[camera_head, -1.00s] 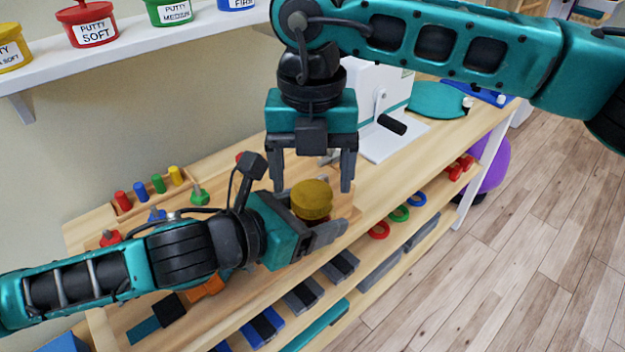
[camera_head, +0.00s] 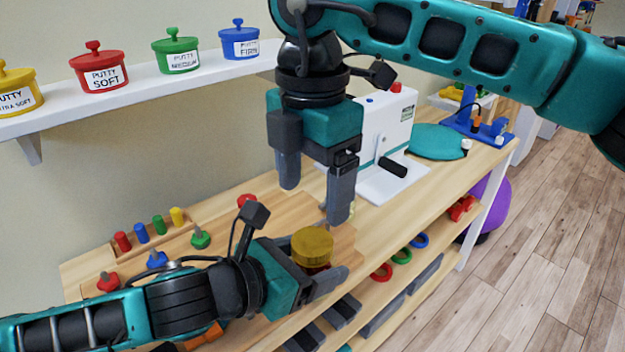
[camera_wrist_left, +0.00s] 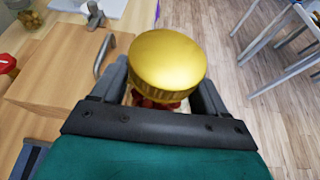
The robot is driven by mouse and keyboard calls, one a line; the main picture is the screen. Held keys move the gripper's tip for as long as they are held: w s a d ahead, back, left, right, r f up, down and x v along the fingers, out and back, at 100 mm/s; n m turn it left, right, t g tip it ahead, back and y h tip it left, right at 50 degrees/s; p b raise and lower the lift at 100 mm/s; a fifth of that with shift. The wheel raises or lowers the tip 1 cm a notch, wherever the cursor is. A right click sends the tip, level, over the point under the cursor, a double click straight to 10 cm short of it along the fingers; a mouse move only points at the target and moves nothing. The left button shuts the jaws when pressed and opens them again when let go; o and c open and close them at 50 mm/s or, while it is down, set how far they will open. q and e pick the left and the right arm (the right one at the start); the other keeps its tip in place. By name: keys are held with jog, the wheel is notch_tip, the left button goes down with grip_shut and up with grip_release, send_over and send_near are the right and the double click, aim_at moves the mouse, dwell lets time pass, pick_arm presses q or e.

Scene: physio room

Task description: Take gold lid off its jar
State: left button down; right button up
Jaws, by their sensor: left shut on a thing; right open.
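The gold lid (camera_head: 312,244) sits on top of its jar (camera_head: 316,269), whose dark red body shows just below the lid. My left gripper (camera_head: 322,281) is shut around the jar below the lid. In the left wrist view the gold lid (camera_wrist_left: 167,64) is between the fingers, with red contents of the jar (camera_wrist_left: 155,101) under it. My right gripper (camera_head: 315,205) is open and empty, fingers pointing down, above the lid and apart from it. Most of the jar is hidden by the left fingers and the lid.
A wooden bench (camera_head: 395,215) carries a peg rack (camera_head: 150,232) at left and a white device with a black crank (camera_head: 385,135) behind the right gripper. Putty tubs, such as the red one (camera_head: 98,72), stand on a wall shelf (camera_head: 130,100). Rings and trays lie on the lower shelf.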

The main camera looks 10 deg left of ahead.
aim_at(312, 241)
jog(key=shift+f, duration=3.95)
jog(key=c, duration=1.1)
jog(key=n, duration=0.9)
jog(key=shift+n, duration=0.3)
jog(key=shift+d, duration=0.1)
jog(key=o, duration=1.2)
